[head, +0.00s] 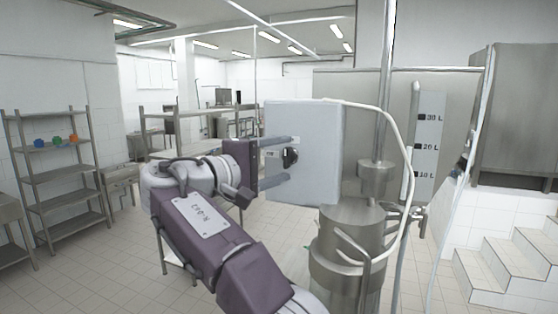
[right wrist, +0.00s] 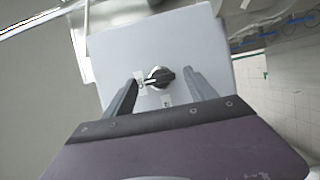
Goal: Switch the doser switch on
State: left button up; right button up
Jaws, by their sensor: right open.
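The doser's control box (head: 318,140) is a light grey panel left of the steel doser vessel (head: 350,225). Its black rotary switch (head: 290,158) sits on the box's left-facing side, with small labels beside it. My right gripper (head: 290,159) reaches from the left with its two fingers either side of the switch. In the right wrist view the switch (right wrist: 160,77) lies between and just beyond the two open fingertips (right wrist: 161,78). The fingers do not close on it; I cannot tell whether they touch the box. My left gripper is not in view.
A pale hose (head: 405,150) loops from the box down past the vessel. A level gauge (head: 428,140) stands behind, with white tiled steps (head: 500,265) at the right. Steel shelves (head: 62,175) stand at the far left. The tiled floor between is clear.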

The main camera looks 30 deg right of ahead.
jog(key=v, duration=0.9)
jog(key=shift+d, duration=0.1)
jog(key=w+d+f+n+y+b, duration=0.1)
jog(key=w+f+n+y+b, duration=0.25)
jog(key=f, duration=1.35)
jog(key=w+d+f+n+y+b, duration=0.1)
jog(key=w+f+n+y+b, duration=0.3)
jog(key=f, duration=1.4)
jog(key=s+a+f+m+g+y+b, duration=0.1)
jog(key=s+f+m+y+b, duration=0.2)
jog(key=s+f, duration=0.4)
jog(key=s+a+f+m+g+y+b, duration=0.1)
jog(key=s+f+m+g+y+b, duration=0.1)
jog(key=s+f, duration=0.6)
jog(key=s+a+f+m+g+y+b, duration=0.1)
jog(key=s+f+m+y+b, duration=0.3)
jog(key=f, duration=1.4)
jog(key=s+m+y, duration=0.1)
jog(key=s+m, duration=0.1)
jog(key=s, duration=0.2)
jog(key=shift+s+a+f, duration=0.25)
jog(key=shift+a, duration=0.05)
